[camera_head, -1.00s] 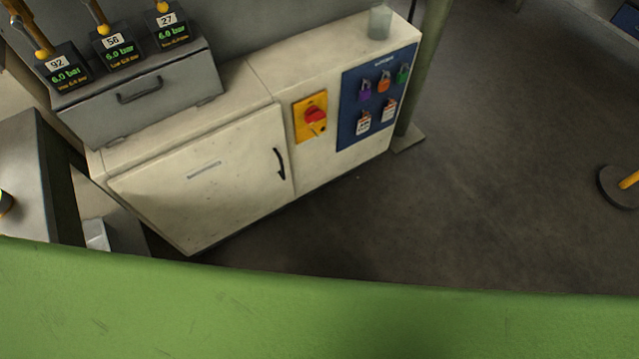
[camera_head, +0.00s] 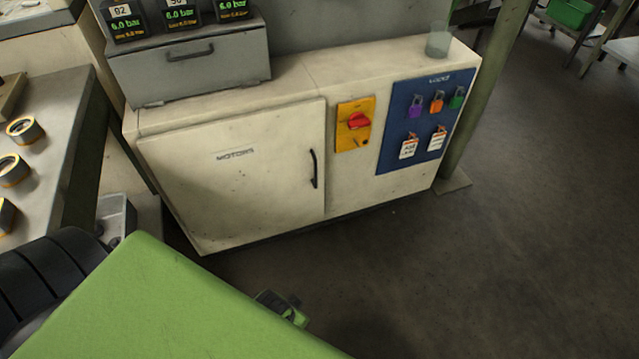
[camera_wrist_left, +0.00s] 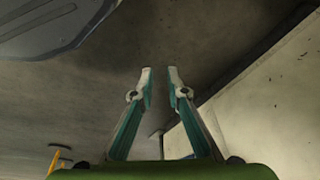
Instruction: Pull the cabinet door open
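The white cabinet door (camera_head: 235,185), labelled "MOTORS", is shut flush with the front of the white cabinet (camera_head: 350,190). Its dark upright handle (camera_head: 314,168) is near the door's right edge. In the left wrist view, my left gripper (camera_wrist_left: 159,70) has its two fingers apart, with nothing between them. A pale panel stands at the right of that view; I cannot tell which part it is. In the head view, a small dark and green part (camera_head: 285,308) shows beyond my green arm, below the door and apart from the handle. My right gripper is not in view.
A grey box (camera_head: 190,65) with pressure displays stands on the cabinet, and a glass (camera_head: 438,40) at its right end. A red switch (camera_head: 358,121) and a blue padlock board (camera_head: 425,120) are right of the door. A bench (camera_head: 55,150) is at left. Floor in front is clear.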

